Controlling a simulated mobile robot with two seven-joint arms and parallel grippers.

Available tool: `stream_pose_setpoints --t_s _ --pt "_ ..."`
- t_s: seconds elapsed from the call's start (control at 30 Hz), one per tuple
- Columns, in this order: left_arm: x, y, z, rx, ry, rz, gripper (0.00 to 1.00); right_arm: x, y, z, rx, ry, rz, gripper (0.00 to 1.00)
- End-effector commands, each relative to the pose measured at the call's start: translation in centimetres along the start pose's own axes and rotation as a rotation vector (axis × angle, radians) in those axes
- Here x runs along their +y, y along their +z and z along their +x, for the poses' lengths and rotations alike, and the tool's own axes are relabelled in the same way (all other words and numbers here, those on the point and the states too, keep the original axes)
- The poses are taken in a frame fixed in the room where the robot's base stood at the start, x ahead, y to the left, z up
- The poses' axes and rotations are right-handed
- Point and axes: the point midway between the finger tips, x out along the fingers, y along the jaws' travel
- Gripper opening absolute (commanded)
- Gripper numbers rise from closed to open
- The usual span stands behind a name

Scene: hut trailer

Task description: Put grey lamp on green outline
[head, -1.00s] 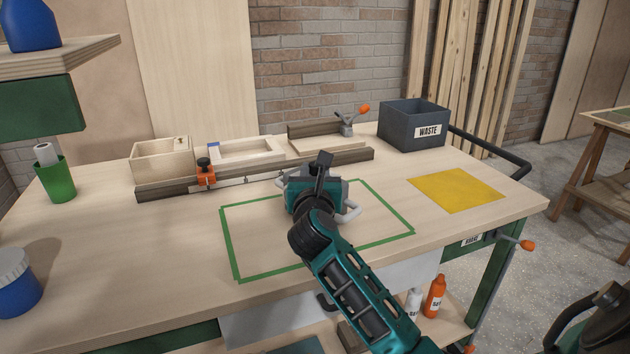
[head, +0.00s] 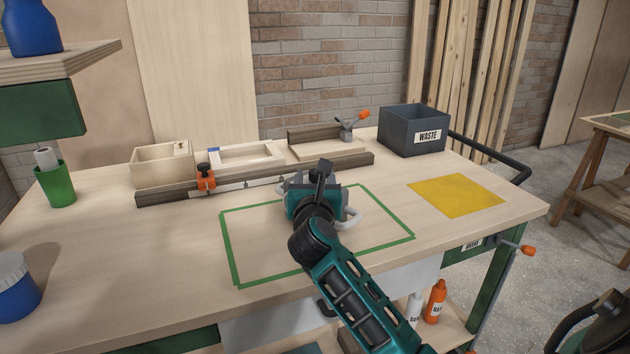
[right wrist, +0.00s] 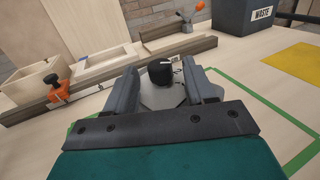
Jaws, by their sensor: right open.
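The grey lamp shows in the head view as pale grey curved tubing (head: 352,219) beside my right gripper, which hides most of it. In the right wrist view its grey body (right wrist: 158,98) and a black round part (right wrist: 160,73) show between the two fingers. The lamp stands inside the green outline (head: 228,250), towards its back edge. My right gripper (head: 316,187) is open around the lamp, with a finger on each side; whether they touch it I cannot tell. My left gripper is not in view.
Behind the outline stand a wooden fence with an orange clamp (head: 205,177), a wooden box (head: 162,165) and a wooden frame (head: 245,154). A dark waste bin (head: 412,132) and a yellow square (head: 456,195) are to the right.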

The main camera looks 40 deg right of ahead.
Motion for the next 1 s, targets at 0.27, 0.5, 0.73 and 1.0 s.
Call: stream_pose_setpoints --t_s 0.27,0.5,0.73,1.0 --pt "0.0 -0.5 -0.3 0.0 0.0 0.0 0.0 0.1 0.2 -4.2 0.003 0.003 0.003 0.54" --pt "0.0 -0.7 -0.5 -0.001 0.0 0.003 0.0 0.0 0.2 -9.2 0.003 0.002 0.003 0.54" --pt "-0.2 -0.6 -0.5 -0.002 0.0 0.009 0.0 0.0 0.2 -11.7 0.0 0.001 0.001 0.54" --pt "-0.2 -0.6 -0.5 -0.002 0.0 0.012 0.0 0.0 0.4 -12.1 -0.016 0.001 -0.022 0.54"
